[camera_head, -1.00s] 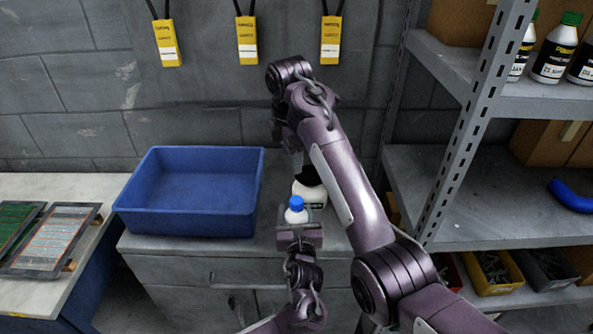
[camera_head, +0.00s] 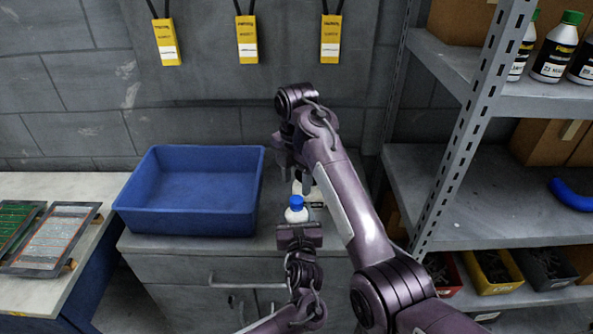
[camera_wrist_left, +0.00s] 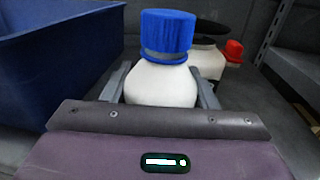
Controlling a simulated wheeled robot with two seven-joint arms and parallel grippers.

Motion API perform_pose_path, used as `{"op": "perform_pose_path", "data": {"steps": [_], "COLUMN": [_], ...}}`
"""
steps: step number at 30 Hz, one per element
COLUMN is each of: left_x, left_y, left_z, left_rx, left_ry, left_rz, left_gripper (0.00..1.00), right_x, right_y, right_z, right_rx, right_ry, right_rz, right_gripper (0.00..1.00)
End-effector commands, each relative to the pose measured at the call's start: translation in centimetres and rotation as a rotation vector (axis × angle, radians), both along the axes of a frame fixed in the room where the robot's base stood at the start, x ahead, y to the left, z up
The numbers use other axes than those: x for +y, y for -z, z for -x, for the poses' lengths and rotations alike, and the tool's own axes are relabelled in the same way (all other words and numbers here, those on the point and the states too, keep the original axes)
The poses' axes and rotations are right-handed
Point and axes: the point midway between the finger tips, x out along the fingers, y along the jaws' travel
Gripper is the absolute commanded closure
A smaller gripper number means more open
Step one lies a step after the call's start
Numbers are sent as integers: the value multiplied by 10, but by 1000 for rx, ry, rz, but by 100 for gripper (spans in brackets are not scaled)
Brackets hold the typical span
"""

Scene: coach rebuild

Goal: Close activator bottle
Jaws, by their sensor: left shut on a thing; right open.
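A small white bottle with a blue cap (camera_head: 297,203) stands upright between the fingers of my left gripper (camera_head: 299,228), which is shut on it near the cabinet's front. In the left wrist view the blue cap (camera_wrist_left: 168,35) sits on top of the white bottle body (camera_wrist_left: 160,84), with a grey ring below it. My right gripper (camera_head: 301,180) is open and points down just behind the blue-capped bottle. It partly hides a larger white bottle (camera_head: 297,187). In the left wrist view this bottle (camera_wrist_left: 207,62) has a black top, and a red cap (camera_wrist_left: 234,50) shows beside it.
A blue bin (camera_head: 190,222) stands left of the bottles on the grey cabinet. A metal shelf rack (camera_head: 465,130) with bottles and bins rises at the right. A side table (camera_head: 90,185) with framed boards is at the left. Yellow tags hang on the wall.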

Motion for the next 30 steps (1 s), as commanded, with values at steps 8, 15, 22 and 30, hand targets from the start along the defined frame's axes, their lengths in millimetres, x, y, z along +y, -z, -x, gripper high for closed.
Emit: {"op": "perform_pose_path", "data": {"steps": [8,15,22,30], "left_x": [1,1,1,1], "left_y": [0,0,0,0], "left_z": [0,0,0,0], "left_rx": [0,0,0,0], "left_ry": [-1,-1,-1,-1], "left_rz": [-1,-1,-1,-1], "left_gripper": [100,100,100,100], "right_x": [0,0,0,0], "right_y": [43,57,57,57], "right_z": [0,0,0,0], "right_rx": [1,-1,-1,-1], "right_ry": [0,1,1,1], "right_rz": [2,1,1,1], "right_gripper": [53,53,53,86]}}
